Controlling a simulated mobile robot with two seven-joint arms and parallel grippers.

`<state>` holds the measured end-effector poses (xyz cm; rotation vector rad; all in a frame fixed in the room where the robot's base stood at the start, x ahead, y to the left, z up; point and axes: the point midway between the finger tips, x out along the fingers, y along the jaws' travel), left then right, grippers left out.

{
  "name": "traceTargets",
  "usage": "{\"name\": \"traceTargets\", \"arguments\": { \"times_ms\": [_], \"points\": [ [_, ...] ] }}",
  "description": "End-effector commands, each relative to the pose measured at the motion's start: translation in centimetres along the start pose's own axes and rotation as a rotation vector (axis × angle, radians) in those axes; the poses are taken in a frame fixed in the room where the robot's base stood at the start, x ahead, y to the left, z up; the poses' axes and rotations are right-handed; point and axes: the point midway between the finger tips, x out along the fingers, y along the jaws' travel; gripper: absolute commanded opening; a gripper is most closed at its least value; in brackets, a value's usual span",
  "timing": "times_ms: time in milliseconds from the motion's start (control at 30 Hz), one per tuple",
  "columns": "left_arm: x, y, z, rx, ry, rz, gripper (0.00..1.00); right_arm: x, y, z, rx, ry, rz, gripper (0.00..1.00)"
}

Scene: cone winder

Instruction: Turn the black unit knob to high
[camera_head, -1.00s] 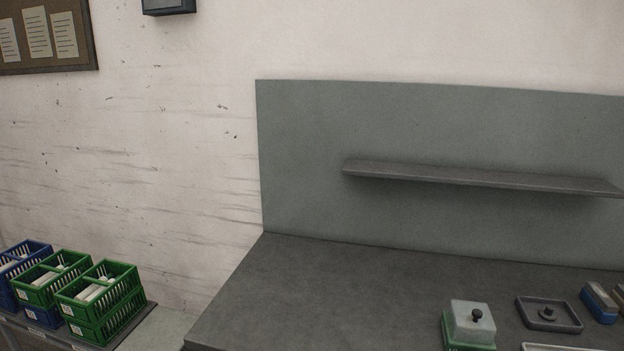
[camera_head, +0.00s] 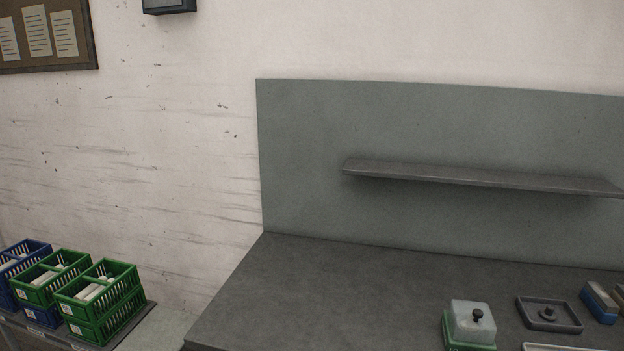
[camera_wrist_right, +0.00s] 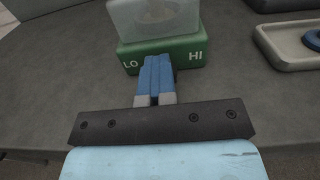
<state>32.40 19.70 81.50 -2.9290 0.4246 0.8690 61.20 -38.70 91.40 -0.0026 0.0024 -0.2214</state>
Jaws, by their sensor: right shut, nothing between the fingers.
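A unit with a green base (camera_head: 456,346) and a translucent cover (camera_head: 470,327) stands at the near edge of the head view. A black knob (camera_head: 477,314) shows at the top of the cover. In the right wrist view the green base (camera_wrist_right: 188,60) has LO at the left and HI at the right, with the cover (camera_wrist_right: 150,18) above. My right gripper (camera_wrist_right: 157,60) is shut and empty, its blue fingers in front of the green face between the two labels. The fingers hide the middle of that face; no black knob shows there. My left gripper is not in view.
A dark tray (camera_head: 570,325) with a round piece in it is right of the unit, with a blue block (camera_head: 599,304) beyond. A beige tray (camera_wrist_right: 276,50) shows in the right wrist view. Green crates (camera_head: 100,300) stand far left. The bench (camera_head: 330,290) is clear left of the unit.

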Motion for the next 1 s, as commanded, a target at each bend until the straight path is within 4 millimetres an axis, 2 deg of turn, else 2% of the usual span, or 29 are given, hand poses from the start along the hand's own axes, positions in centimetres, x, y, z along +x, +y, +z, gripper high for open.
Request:
{"name": "traceTargets", "arguments": {
  "times_ms": [33, 567, 667, 1000],
  "points": [
    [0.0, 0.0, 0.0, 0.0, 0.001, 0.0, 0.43, 0.8, -1.4, 1.1, -0.01, -0.02, -0.026, 0.0],
    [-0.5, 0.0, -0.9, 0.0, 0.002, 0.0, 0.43, 0.8, -1.5, 2.1, -0.01, -0.022, -0.026, 0.0],
    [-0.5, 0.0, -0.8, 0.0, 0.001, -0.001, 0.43, 0.1, -1.5, 2.1, -0.01, -0.022, -0.025, 0.0],
    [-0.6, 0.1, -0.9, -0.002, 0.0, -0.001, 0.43, -4.2, -1.0, 1.6, -0.006, -0.015, -0.017, 0.0]
  ]
}}
